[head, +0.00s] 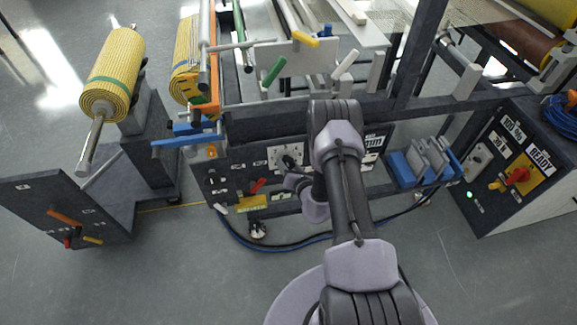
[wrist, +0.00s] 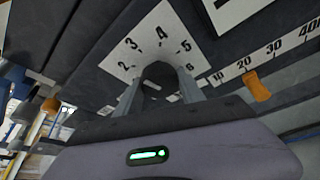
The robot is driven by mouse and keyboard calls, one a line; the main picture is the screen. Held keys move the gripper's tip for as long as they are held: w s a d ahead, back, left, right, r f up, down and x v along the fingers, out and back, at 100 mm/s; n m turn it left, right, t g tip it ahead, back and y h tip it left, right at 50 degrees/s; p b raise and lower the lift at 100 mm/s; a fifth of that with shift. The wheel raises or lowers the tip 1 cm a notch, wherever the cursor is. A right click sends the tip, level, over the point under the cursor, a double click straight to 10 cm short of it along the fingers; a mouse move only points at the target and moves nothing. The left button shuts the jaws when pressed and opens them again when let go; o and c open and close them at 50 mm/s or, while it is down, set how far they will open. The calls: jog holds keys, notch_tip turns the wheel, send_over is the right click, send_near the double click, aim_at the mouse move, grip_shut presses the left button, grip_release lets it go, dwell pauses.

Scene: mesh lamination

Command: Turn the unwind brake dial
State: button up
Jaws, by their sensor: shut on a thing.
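The brake dial is a dark round knob (wrist: 158,72) on a white plate (wrist: 150,42) numbered from 2 to 6 in view. My gripper (wrist: 160,88) is shut on the knob, one grey finger on each side of it. The fingers hide part of the plate's lower numbers, and I cannot make out a pointer mark. In the head view the white dial plate (head: 280,153) is on the dark front panel of the machine, and my gripper (head: 290,165) reaches it from below right.
An orange slider (wrist: 257,86) sits on a numbered scale beside the dial. In the head view a red lever (head: 258,186) and a yellow plate (head: 252,202) are left of my arm. A blue rack (head: 405,170) is to the right. A dark hose (head: 285,245) lies on the floor below.

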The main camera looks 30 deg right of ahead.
jog(key=m+t+y+b, duration=0.1)
jog(key=m+b, duration=0.1)
jog(key=shift+d+f+m, duration=0.1)
jog(key=shift+f+m, duration=0.05)
jog(key=shift+m, duration=0.25)
jog(key=m+t+y+b, duration=0.1)
jog(key=m+b, duration=0.1)
jog(key=m, duration=0.1)
jog(key=shift+y, duration=0.3)
jog(key=m+t+b, duration=0.1)
jog(key=m+b, duration=0.1)
jog(key=shift+m+t, duration=0.3)
jog(key=shift+m, duration=0.1)
jog(key=shift+m+t+y+b, duration=0.4)
jog(key=shift+m+b, duration=0.55)
jog(key=shift+m, duration=0.65)
jog(key=o, duration=1.4)
jog(key=shift+s, duration=0.1)
